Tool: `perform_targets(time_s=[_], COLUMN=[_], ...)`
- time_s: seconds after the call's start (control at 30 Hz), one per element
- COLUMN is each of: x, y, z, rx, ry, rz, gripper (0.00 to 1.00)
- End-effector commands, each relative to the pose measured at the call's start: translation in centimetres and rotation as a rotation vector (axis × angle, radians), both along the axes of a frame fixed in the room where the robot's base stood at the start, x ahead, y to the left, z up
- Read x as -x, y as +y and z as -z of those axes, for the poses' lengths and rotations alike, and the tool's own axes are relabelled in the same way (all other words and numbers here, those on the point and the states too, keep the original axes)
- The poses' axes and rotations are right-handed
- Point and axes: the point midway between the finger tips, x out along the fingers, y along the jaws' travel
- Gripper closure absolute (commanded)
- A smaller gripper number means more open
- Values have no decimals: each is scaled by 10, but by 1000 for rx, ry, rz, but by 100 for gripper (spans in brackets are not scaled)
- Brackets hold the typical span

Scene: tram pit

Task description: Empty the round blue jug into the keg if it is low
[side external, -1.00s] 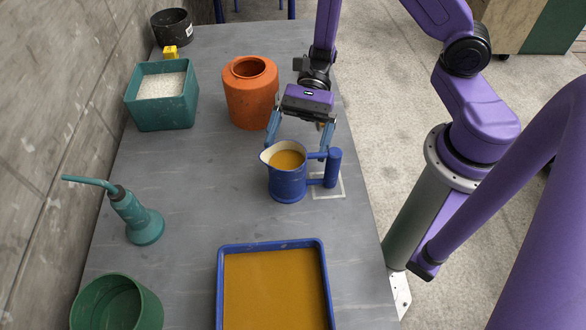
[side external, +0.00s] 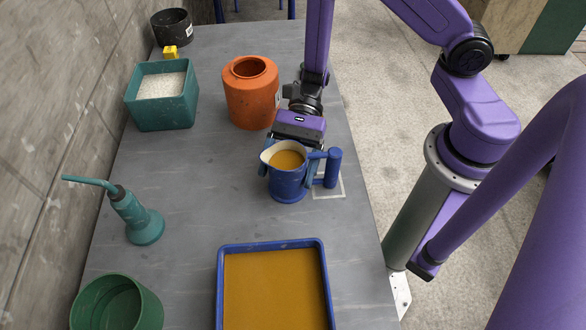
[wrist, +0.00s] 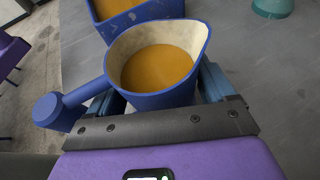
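The round blue jug (side external: 288,184) stands upright on the bench, with a cream inside, a spout on its left and a handle on its right. Amber liquid fills it to a little below the rim; the jug also shows in the wrist view (wrist: 150,99). My gripper (side external: 289,168) is low at the jug, with one finger on each side of its body, one of them between body and handle. Whether the fingers press on the wall or stand just clear is not plain. An orange keg-like vessel (side external: 250,98) with a round open top stands behind the jug.
A blue tray of amber liquid (side external: 321,252) lies in front. A teal oil can (side external: 145,228) and green pot (side external: 148,308) are at left. A teal bin of white grains (side external: 160,112), yellow block (side external: 170,52) and black pot (side external: 172,27) stand behind. A pale square outline (side external: 329,193) lies under the handle.

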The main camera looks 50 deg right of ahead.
Motion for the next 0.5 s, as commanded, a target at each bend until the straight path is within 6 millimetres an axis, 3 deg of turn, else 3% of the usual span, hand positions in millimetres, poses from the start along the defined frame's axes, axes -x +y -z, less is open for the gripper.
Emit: perform_targets(time_s=[0.03, 0.07, 0.5], x=[0, 0, 0], y=[0, 0, 0], z=[0, 0, -8], rx=[0, 0, -3], ry=[1, 1, -1], rz=[0, 0, -1], gripper=[55, 62, 62])
